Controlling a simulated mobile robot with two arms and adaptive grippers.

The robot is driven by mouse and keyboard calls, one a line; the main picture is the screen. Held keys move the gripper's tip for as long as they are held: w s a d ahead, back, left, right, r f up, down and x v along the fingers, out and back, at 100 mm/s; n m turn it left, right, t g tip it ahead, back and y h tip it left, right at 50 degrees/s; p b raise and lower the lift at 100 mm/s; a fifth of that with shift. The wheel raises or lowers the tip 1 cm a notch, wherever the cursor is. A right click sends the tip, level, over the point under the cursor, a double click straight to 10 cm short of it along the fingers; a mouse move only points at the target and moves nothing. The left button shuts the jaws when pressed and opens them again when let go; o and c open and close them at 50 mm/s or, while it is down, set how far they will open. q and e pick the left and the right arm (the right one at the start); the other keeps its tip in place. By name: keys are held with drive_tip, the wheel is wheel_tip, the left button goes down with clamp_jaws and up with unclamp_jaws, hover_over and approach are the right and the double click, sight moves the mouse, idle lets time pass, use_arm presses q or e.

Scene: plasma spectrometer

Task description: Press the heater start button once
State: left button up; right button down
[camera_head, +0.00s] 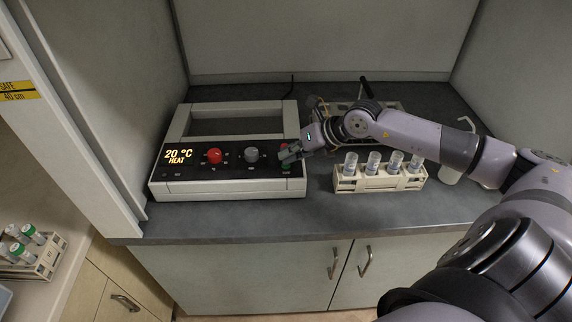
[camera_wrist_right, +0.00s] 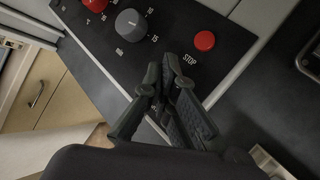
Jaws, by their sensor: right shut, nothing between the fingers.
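The heater (camera_head: 222,187) is a white box with a black sloped panel on the counter. Its display (camera_head: 178,156) reads 20 °C and HEAT. A red knob (camera_head: 214,156) and a grey knob (camera_head: 252,155) sit on the panel. A red button marked STOP (camera_wrist_right: 204,40) shows in the wrist view. A bit of green, which looks like the start button (camera_head: 286,167), shows just below my right gripper (camera_head: 285,156) in the head view. My right gripper is shut and empty, fingertips over the panel's right end. The fingers hide the start button in the wrist view; I cannot tell whether they touch it.
A white rack (camera_head: 378,184) with several capped vials stands to the right of the heater. Another vial rack (camera_head: 40,262) is at the lower left. Walls enclose the counter at the left, back and right. The front strip of the counter (camera_head: 240,218) is clear.

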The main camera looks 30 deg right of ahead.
idle(0.5)
drive_tip(key=shift+r+p, duration=0.35)
drive_tip(key=shift+r, duration=0.4)
drive_tip(key=shift+r+p, duration=1.45)
drive_tip(key=shift+r, duration=1.05)
drive_tip(key=shift+a, duration=0.1)
